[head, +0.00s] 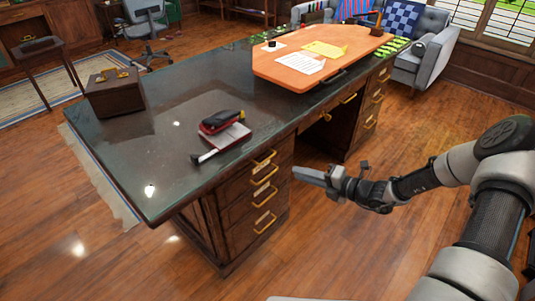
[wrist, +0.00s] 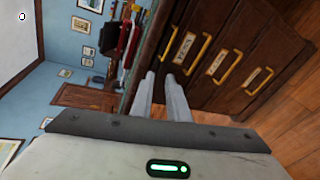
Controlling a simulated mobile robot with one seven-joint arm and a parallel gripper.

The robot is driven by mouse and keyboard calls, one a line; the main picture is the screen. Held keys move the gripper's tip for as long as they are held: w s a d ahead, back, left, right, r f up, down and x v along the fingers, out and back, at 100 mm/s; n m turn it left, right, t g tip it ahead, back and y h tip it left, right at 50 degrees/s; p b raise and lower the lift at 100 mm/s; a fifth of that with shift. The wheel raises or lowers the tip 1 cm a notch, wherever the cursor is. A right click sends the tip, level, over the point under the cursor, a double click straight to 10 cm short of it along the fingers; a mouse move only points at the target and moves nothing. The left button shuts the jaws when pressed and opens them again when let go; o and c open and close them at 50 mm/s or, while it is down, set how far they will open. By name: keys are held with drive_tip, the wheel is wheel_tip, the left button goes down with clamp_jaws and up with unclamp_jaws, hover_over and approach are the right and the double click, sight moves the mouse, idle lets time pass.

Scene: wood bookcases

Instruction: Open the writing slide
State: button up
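The dark wooden desk (head: 150,190) has a glossy dark top and stands in front of me. No part is clearly recognisable as a writing slide. An orange-brown board (head: 275,72) with a dark handle (head: 333,77) on its front edge lies at the desk's far end; I cannot tell whether it is the slide. The near pedestal has several drawers with brass handles (head: 264,174), which also show in the wrist view (wrist: 230,70). My gripper (head: 300,172) is empty, to the right of these drawers in the head view. In the wrist view its fingers (wrist: 160,76) are slightly apart.
A red-and-black stapler-like object (head: 221,121) and a small handled item (head: 204,157) lie near the desk's front edge. A wooden box (head: 115,95) stands at the left. Papers (head: 300,65) lie on the orange board. The floor (head: 350,225) beside the pedestal is clear.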

sight(268, 159)
drive_tip(key=shift+w+a+f+m+t+h+b, duration=0.2)
drive_tip(key=shift+w+a+f+m+b, duration=0.6)
drive_tip(key=shift+w+a, duration=1.25)
drive_tip(key=shift+w+a+f+m+t+b, duration=0.4)
drive_tip(key=shift+w+a+f, duration=0.7)
drive_tip(key=shift+w+a, duration=0.9)
drive_tip(key=shift+w+a+f+m+t+h+b, duration=0.15)
drive_tip(key=shift+w+a+f+m+b, duration=0.5)
drive_tip(key=shift+w+a, duration=1.4)
drive_tip(key=shift+s+f, duration=0.15)
drive_tip(key=shift+f, duration=0.1)
clamp_jaws()
drive_tip(key=shift+p, duration=0.3)
